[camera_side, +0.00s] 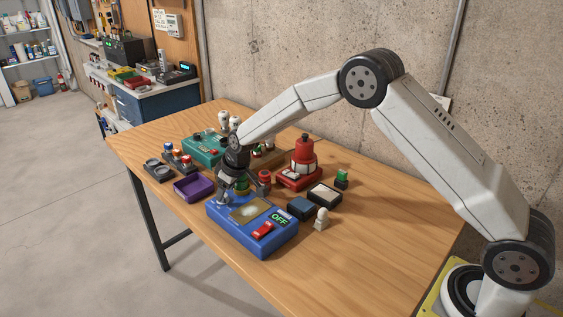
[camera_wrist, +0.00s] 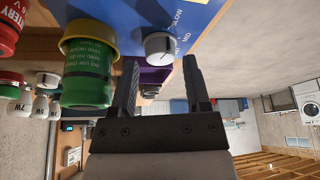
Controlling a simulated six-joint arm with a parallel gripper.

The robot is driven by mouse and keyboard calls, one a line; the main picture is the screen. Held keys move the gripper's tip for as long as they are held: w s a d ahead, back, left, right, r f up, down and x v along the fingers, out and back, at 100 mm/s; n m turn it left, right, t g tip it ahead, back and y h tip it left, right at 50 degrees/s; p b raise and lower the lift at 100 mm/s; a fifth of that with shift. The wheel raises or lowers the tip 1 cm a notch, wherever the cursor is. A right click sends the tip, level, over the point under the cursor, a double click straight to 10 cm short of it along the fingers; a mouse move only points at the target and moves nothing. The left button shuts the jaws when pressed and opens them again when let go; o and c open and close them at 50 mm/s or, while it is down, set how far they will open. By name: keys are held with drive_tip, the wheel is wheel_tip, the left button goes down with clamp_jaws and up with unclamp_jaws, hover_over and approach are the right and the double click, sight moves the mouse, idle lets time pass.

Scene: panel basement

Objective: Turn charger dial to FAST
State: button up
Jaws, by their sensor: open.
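The blue charger (camera_side: 245,232) sits on the wooden table, with an OFF display (camera_side: 279,218) and a red switch (camera_side: 262,231) on it. In the wrist view, the charger's blue face (camera_wrist: 115,14) carries a light grey round dial (camera_wrist: 158,46), with SLOW and MID printed beside it. In the side view, my gripper (camera_side: 241,190) is over the charger's back edge and hides the dial.
A green battery (camera_wrist: 88,80) in a yellow ring stands close beside the dial, near one finger. A red battery (camera_wrist: 8,30) is further left. Around the charger are a purple tray (camera_side: 193,188), a red beacon (camera_side: 303,160), a white figure (camera_side: 321,218) and dark trays (camera_side: 301,207).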

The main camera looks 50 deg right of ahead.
drive_tip(key=shift+x, duration=1)
clamp_jaws()
